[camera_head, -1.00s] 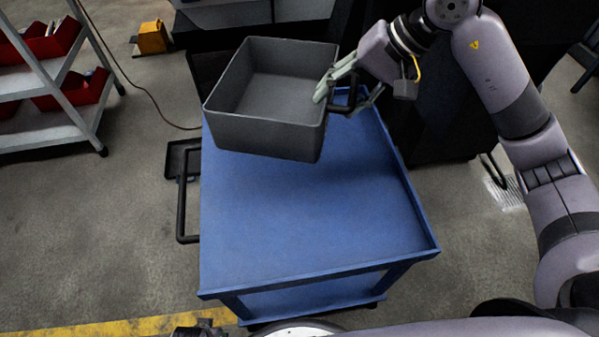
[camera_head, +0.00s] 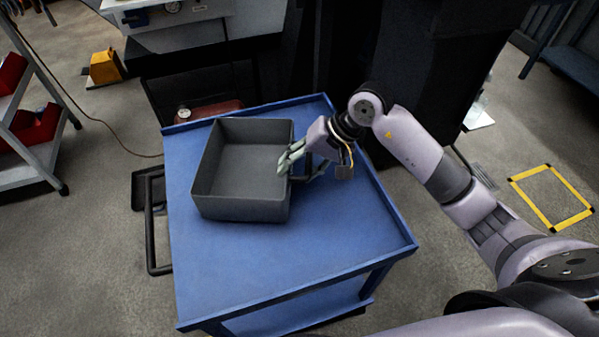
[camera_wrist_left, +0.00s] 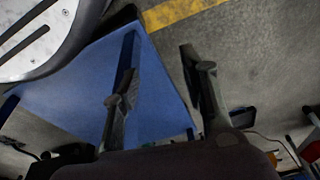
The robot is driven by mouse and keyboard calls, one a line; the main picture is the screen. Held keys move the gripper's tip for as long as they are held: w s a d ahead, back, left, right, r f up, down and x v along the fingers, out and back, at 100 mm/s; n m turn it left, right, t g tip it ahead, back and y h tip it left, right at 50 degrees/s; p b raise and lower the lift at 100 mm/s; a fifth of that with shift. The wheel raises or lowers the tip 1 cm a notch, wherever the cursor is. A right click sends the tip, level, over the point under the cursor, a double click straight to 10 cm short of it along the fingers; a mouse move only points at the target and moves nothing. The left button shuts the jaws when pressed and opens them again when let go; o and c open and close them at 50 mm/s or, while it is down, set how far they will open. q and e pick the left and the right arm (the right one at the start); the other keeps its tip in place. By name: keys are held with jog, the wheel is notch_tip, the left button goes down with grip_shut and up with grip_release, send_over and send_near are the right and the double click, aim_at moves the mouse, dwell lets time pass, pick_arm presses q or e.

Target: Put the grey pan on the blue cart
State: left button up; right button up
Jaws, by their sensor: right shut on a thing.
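The grey pan (camera_head: 242,203) is an open, empty, square-sided box, upright over the back half of the blue cart's top (camera_head: 235,265). It looks level and at the cart's surface, but I cannot tell for sure whether its bottom touches. My right gripper (camera_head: 296,168) is shut on the pan at its right side, by the handle; its fingers partly hide the handle. My left gripper (camera_wrist_left: 160,45) shows in the left wrist view with its fingers spread and nothing between them. The blue cart (camera_wrist_left: 75,85) lies behind it there.
The cart's front and right top are bare. A black cart handle (camera_head: 152,225) sticks out at the left. A grey shelf with red bins (camera_head: 35,130) stands far left. Dark machinery (camera_head: 400,70) stands behind the cart. A yellow floor square (camera_head: 550,197) is at right.

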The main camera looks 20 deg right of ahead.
jog(key=shift+f, duration=0.95)
jog(key=o, duration=1.4)
jog(key=shift+c, duration=0.2)
pick_arm(q)
jog(key=shift+w+r, duration=0.15)
jog(key=shift+r, duration=0.2)
jog(key=shift+s+a+f, duration=0.1)
jog(key=shift+s+f, duration=0.1)
jog(key=shift+f, duration=0.25)
jog(key=shift+s+f, duration=0.2)
jog(key=shift+f, duration=0.25)
pick_arm(e)
jog(key=v, duration=1.2)
pick_arm(q)
jog(key=shift+d+r, duration=0.1)
jog(key=shift+d, duration=0.1)
